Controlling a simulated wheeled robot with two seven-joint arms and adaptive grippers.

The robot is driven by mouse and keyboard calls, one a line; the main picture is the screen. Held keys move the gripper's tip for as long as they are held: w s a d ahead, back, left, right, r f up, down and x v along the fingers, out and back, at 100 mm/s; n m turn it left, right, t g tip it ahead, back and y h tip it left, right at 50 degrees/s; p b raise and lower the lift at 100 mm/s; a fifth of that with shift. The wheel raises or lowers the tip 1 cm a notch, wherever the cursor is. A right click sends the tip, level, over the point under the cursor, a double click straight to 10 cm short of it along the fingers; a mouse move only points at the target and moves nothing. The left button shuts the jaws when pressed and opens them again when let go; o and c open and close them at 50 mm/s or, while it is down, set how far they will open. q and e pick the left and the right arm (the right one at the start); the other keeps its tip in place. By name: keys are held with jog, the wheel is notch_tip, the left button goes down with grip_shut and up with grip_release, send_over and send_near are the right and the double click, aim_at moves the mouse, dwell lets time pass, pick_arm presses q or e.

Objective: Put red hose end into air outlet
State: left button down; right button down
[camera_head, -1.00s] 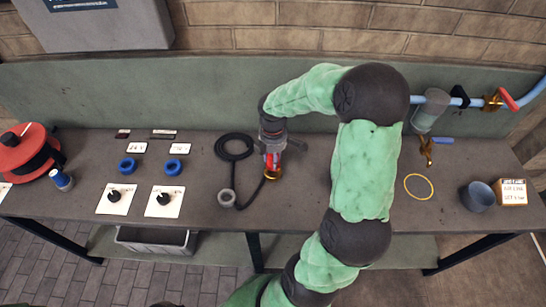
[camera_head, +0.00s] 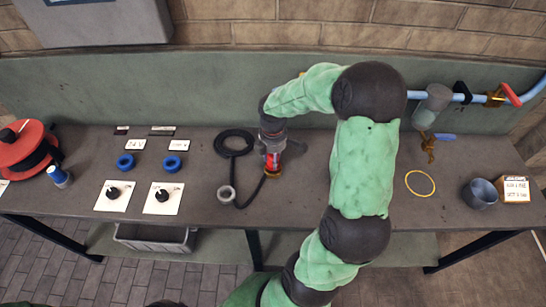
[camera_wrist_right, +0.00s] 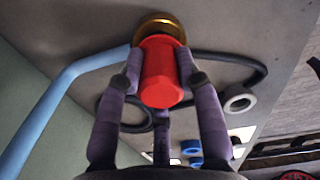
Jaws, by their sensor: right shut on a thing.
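The red hose end (camera_head: 273,160) has a brass collar (camera_head: 273,173) and stands near the middle of the bench, with a black hose (camera_head: 233,144) coiled beside it. My right gripper (camera_head: 272,154) points down at it and is shut on the red part. In the right wrist view the fingers close around the red hexagonal body (camera_wrist_right: 160,75), with the brass collar (camera_wrist_right: 160,22) beyond it. I cannot tell for sure which fitting is the air outlet; a brass valve with a blue handle (camera_head: 430,145) hangs below the pipe at right. My left gripper is not in view.
A light blue pipe (camera_head: 532,89) runs along the back wall, with a grey cylinder (camera_head: 434,103) on it. A yellow ring (camera_head: 420,183), a grey cup (camera_head: 479,194) and a box (camera_head: 513,188) lie at right. A red reel (camera_head: 22,145) stands at left.

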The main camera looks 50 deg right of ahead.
jog(key=shift+f+b, duration=0.4)
jog(key=shift+f, duration=0.35)
jog(key=c, duration=0.8)
grip_release()
jog(key=shift+o, duration=0.2)
jog(key=shift+r, duration=0.1)
notch_tip(320, 180, up, 12)
jog(key=shift+f, duration=0.1)
